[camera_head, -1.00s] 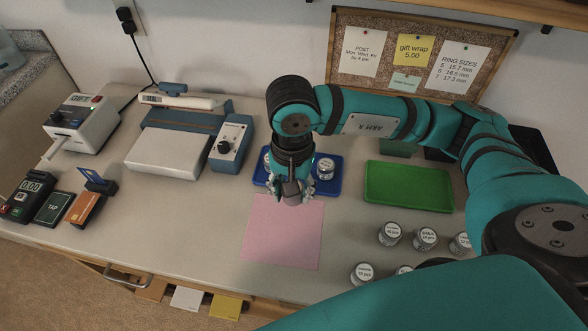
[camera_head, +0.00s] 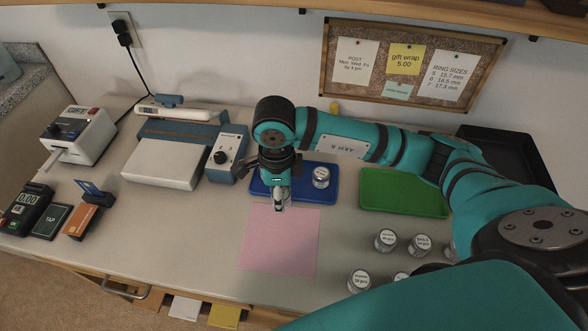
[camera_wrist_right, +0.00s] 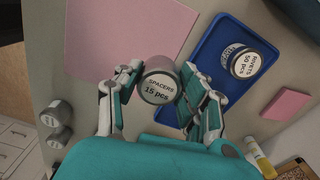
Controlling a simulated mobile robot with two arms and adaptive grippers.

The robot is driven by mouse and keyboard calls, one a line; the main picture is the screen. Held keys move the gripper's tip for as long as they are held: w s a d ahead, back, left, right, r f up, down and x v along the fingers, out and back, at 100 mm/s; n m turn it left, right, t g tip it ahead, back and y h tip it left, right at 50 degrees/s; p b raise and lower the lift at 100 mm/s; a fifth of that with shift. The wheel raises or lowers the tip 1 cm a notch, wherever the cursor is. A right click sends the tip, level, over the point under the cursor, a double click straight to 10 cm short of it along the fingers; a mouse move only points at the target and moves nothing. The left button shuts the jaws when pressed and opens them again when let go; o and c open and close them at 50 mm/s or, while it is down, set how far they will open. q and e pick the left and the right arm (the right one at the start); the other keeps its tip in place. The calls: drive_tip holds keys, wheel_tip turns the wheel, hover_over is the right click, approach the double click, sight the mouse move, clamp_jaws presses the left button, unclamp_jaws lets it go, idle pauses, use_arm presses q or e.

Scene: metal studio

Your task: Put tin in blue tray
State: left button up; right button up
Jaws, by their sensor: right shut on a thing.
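My right gripper (camera_head: 279,203) points down near the front left edge of the blue tray (camera_head: 262,186). In the right wrist view its fingers (camera_wrist_right: 165,92) are shut on a tin with a white lid labelled "SPACERS 15 pcs" (camera_wrist_right: 158,88). The held tin overlaps the edge of the blue tray (camera_wrist_right: 205,50) in that view; I cannot tell its height. Another tin, labelled "RIVETS 50 pcs" (camera_wrist_right: 245,65), stands in the tray, and it shows in the head view (camera_head: 320,177). The head view hides most of the held tin. My left gripper is out of view.
A pink sheet (camera_head: 279,240) lies in front of the tray. A green tray (camera_head: 403,192) is to the right. Several tins (camera_head: 385,240) stand at the front right. A blue-and-white device (camera_head: 228,153) and a white scale-like box (camera_head: 165,165) are on the left.

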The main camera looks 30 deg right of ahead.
drive_tip(key=p, duration=0.2)
hover_over(294, 179)
drive_tip(key=shift+f, duration=0.45)
wheel_tip(294, 179, down, 3)
drive_tip(key=shift+f+p, duration=0.15)
drive_tip(key=shift+p, duration=0.3)
drive_tip(key=shift+f, duration=0.3)
drive_tip(key=o, duration=1.2)
drive_tip(key=shift+c, duration=0.2)
drive_tip(key=shift+r, duration=0.1)
drive_tip(key=shift+r, duration=0.2)
wheel_tip(294, 179, up, 12)
drive_tip(key=b, duration=0.2)
drive_tip(key=shift+f, duration=0.15)
